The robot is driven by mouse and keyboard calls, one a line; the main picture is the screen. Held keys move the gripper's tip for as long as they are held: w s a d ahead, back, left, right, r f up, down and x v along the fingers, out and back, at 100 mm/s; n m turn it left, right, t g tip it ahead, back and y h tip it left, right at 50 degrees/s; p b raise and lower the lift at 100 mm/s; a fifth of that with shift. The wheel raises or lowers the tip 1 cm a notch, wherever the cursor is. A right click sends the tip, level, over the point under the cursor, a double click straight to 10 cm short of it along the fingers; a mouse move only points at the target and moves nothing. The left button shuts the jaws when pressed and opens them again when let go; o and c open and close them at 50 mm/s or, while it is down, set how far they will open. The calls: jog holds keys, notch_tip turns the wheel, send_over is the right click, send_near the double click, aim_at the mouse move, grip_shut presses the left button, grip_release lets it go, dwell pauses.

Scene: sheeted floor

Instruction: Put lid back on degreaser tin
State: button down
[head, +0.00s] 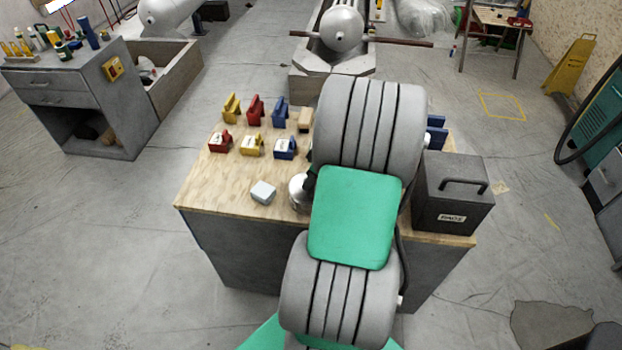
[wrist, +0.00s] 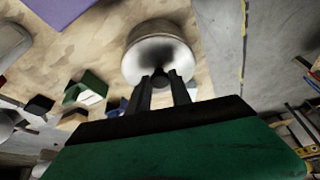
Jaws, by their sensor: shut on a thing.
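In the wrist view, my gripper (wrist: 160,82) is shut on the small knob at the middle of the round, pale metal lid (wrist: 140,62). A duller metal side wall (wrist: 158,30) shows beyond the lid's face, in line with it. I cannot tell whether this is the tin under the lid or the lid's own skirt, nor whether there is a gap. In the head view, a silver round piece (head: 297,192) shows at the bench's front, left of my arm. My arm hides the rest of it and most of the gripper.
The wooden bench top (head: 225,180) holds red, yellow and blue items in rows at the back. A pale grey block (head: 263,192) lies left of the silver piece. A dark grey box with a handle (head: 453,195) stands at the right. The bench's front left is clear.

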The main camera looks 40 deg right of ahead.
dwell(0.4)
jog(key=c, duration=0.6)
grip_release()
jog(key=shift+r+p, duration=2.2)
jog(key=shift+r, duration=1.3)
jog(key=shift+c, duration=0.4)
grip_shut()
